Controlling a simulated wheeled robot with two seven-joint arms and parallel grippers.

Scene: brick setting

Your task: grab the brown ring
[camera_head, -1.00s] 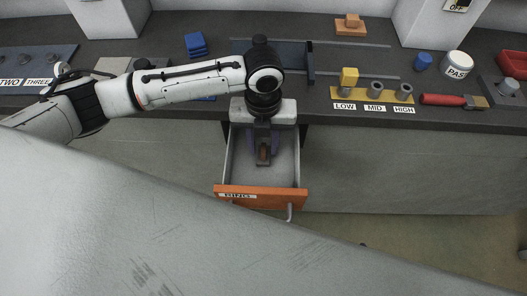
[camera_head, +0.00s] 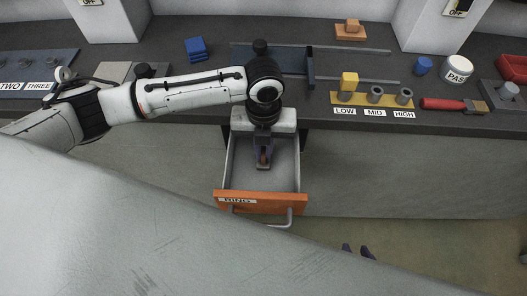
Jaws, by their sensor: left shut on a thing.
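The brown ring (camera_head: 263,158) shows as a small brown patch in the open drawer, between the fingertips of my left gripper (camera_head: 263,154). The left gripper points down into the drawer and is shut on the ring. The wrist above hides part of the fingers and ring. The drawer (camera_head: 262,202) has an orange front with a label that seems to read RING, and a grey handle.
The dark bench (camera_head: 440,118) holds a yellow block (camera_head: 349,82) on a peg rack marked LOW, MID, HIGH, a red-handled tool (camera_head: 442,103), a PASS container (camera_head: 457,69) and blue blocks (camera_head: 196,47). The floor right of the drawer is clear.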

